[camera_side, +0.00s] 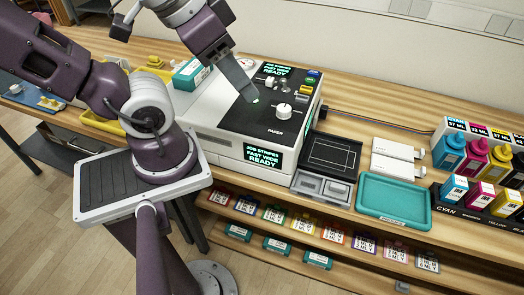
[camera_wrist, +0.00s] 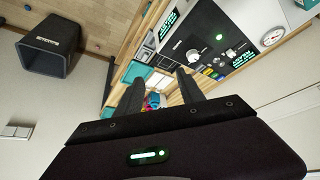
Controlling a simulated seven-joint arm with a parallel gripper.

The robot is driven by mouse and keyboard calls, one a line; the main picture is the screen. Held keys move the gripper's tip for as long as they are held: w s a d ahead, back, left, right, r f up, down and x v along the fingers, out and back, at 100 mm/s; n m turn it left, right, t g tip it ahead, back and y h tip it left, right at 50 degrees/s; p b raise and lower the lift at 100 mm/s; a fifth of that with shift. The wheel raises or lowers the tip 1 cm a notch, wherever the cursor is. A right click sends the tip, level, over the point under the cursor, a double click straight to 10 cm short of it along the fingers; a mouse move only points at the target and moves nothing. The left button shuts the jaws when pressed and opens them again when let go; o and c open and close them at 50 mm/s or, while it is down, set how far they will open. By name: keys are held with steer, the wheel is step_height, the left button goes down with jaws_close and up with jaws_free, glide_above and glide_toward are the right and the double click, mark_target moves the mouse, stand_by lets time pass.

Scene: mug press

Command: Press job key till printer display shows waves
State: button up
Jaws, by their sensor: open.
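The printer (camera_side: 225,120) is a white box with a black top panel. Its front display (camera_side: 264,155) reads "JOB STRIPES FAST WIDE READY" in green; a second lit display (camera_side: 277,69) is at the back of the panel. A white knob (camera_side: 283,111) labelled PAPER stands on the panel. My gripper (camera_side: 253,99) points down, its visible fingertip at or just above the panel, beside a small green-lit spot; contact cannot be told. In the wrist view my gripper (camera_wrist: 160,84) has its two fingers apart, with nothing held. I cannot read which key is the job key.
Coloured buttons (camera_side: 305,90) line the panel's right edge. Right of the printer are a black-framed tray (camera_side: 331,152), a teal tray (camera_side: 393,198) and ink bottles (camera_side: 474,158). A shelf of small labelled packs (camera_side: 303,226) runs below. A black bin (camera_wrist: 47,50) shows in the wrist view.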

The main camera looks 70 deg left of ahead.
jaws_close()
stand_by(1.6)
